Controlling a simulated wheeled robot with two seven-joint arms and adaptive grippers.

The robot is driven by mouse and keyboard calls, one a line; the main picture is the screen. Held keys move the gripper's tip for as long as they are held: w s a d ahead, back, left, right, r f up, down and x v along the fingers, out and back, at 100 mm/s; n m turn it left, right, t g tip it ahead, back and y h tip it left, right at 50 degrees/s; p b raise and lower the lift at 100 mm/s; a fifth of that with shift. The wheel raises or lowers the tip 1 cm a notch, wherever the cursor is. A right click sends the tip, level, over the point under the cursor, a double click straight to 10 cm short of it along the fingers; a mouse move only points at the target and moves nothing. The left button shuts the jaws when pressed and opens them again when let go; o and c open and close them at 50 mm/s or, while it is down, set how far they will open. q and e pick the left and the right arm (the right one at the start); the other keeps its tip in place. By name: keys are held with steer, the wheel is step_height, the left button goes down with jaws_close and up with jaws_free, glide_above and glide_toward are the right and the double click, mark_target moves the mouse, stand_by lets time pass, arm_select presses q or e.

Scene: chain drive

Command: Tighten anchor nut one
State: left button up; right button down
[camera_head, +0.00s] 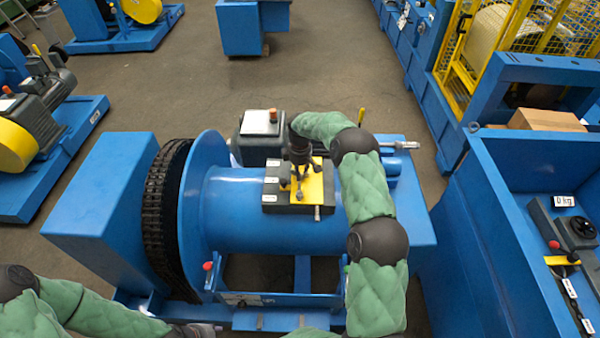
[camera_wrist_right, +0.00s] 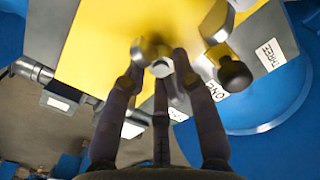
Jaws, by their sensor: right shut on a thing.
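A yellow plate (camera_head: 314,188) lies on a dark block on top of the blue drum housing. My right gripper (camera_head: 298,170) reaches down over it from the far side. In the right wrist view, the gripper (camera_wrist_right: 160,80) is shut on a small metal nut (camera_wrist_right: 160,66) above the yellow plate (camera_wrist_right: 115,45). A label reading ONE (camera_wrist_right: 216,91) is close by, so this looks like anchor nut one. A dark round knob (camera_wrist_right: 235,73) stands beside it on the right.
A label reading THREE (camera_wrist_right: 270,54) lies farther right. A blue drum with a black chain (camera_head: 165,215) stands left of the plate. A grey box with an orange knob (camera_head: 262,128) sits behind. A blue bench with a 0 kg display (camera_head: 564,201) is at the right.

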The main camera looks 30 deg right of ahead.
steer(key=m, duration=0.4)
steer(key=shift+w+d+r+m, duration=0.2)
steer(key=shift+w+r+m, duration=0.1)
steer(key=shift+r, duration=0.05)
steer(key=m, duration=0.3)
steer(key=shift+d+m+b, duration=0.1)
steer(key=shift+m+b, duration=0.3)
steer(key=m, duration=0.4)
steer(key=shift+s, duration=0.15)
steer(key=m, duration=0.4)
steer(key=shift+b, duration=0.3)
steer(key=m, duration=0.4)
steer(key=shift+s+m, duration=0.1)
steer(key=shift+m, duration=0.2)
steer(key=m, duration=0.3)
steer(key=shift+s+f+m+b, duration=0.1)
steer(key=shift+s+m+b, duration=0.05)
steer(key=shift+m+b, duration=0.15)
steer(key=m, duration=0.5)
steer(key=shift+s+a+f+m, duration=0.1)
steer(key=shift+a+f+m, duration=0.05)
steer(key=shift+a+m, duration=0.2)
steer(key=shift+f+m+b, duration=0.1)
steer(key=shift+m+b, duration=0.2)
steer(key=shift+m, duration=0.65)
steer(key=shift+s+a+f, duration=0.1)
steer(key=shift+a, duration=0.1)
